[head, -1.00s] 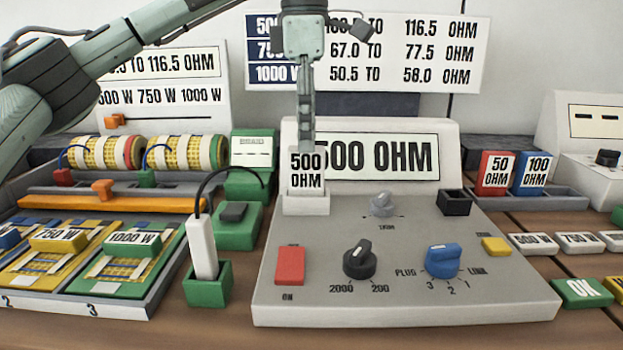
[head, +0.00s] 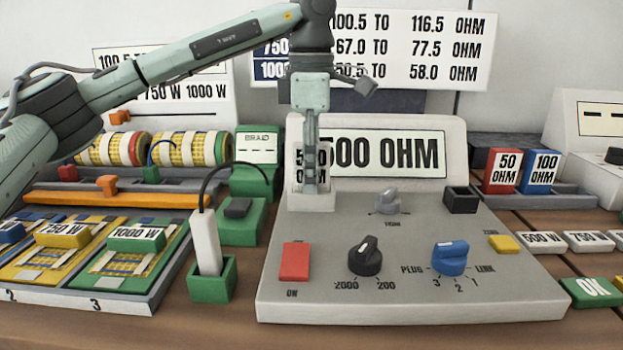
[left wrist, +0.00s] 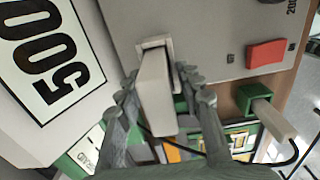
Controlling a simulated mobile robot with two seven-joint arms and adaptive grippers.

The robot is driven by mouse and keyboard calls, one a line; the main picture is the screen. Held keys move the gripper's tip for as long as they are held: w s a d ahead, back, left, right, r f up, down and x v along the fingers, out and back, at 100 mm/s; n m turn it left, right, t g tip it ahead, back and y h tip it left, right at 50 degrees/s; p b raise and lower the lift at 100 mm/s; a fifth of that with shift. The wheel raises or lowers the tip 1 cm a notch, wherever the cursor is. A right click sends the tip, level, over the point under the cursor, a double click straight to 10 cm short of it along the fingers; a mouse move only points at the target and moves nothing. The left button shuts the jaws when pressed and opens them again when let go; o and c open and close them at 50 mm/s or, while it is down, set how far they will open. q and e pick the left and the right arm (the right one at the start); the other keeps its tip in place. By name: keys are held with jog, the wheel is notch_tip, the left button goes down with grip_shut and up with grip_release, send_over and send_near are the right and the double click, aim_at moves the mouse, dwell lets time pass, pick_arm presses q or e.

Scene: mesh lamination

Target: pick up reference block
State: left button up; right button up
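A white reference block (head: 298,170) labelled 500 OHM stands upright in a pale socket at the back left of the grey meter. In the left wrist view the same block (left wrist: 156,95) rises from its socket between my fingers. My left gripper (head: 310,186) points down in front of the block and hides part of its label. In the left wrist view the left gripper (left wrist: 163,90) is open, with one finger on each side of the block. A small gap shows at the right finger; contact at the left finger is unclear. My right gripper is out of view.
The grey meter (head: 420,290) carries knobs, a red switch (head: 295,262) and a black socket (head: 461,200). A white probe (head: 206,243) stands in a green holder to the left. Red (head: 502,172) and blue (head: 539,172) blocks stand in a tray at the right.

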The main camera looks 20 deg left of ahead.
pick_arm(q)
grip_shut()
jog(key=shift+r, duration=0.1)
